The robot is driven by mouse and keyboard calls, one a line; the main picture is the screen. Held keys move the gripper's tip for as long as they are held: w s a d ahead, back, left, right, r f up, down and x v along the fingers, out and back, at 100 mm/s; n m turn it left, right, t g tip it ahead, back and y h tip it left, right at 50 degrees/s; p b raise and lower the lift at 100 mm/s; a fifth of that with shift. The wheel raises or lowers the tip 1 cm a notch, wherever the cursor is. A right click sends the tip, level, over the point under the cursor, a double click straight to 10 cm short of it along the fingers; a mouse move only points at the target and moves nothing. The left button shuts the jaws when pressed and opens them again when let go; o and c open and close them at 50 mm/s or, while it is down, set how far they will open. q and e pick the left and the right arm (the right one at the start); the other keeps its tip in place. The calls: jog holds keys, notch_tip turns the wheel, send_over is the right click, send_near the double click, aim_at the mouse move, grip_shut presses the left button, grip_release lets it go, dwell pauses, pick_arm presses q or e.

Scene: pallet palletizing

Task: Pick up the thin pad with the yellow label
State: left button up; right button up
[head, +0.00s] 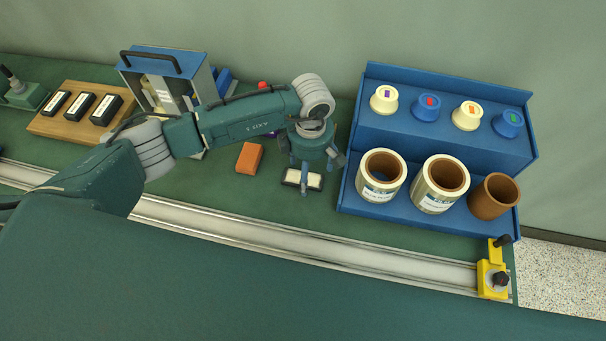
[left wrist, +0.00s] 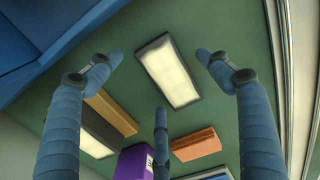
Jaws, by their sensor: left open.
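A thin dark-edged pad (head: 302,180) with a pale cream-yellow label lies on the green bench, left of the blue rack. It also shows in the left wrist view (left wrist: 168,72), lying flat between my spread fingers. My left gripper (head: 310,172) points down just above this pad and partly hides it in the head view. My right gripper is not in view.
An orange block (head: 249,157) lies left of the pad. The blue rack (head: 440,110) with cups and rolls stands close on the right. A wooden board (head: 58,124) with dark pads and a blue carrier (head: 170,62) are farther left. A metal rail (head: 300,247) runs in front.

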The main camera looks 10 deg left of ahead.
pick_arm(q)
jog(key=shift+f, duration=0.4)
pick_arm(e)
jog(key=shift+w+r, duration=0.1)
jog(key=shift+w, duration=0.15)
pick_arm(q)
jog(key=shift+c, duration=0.5)
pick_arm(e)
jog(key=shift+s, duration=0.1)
pick_arm(q)
jog(key=c, duration=0.9)
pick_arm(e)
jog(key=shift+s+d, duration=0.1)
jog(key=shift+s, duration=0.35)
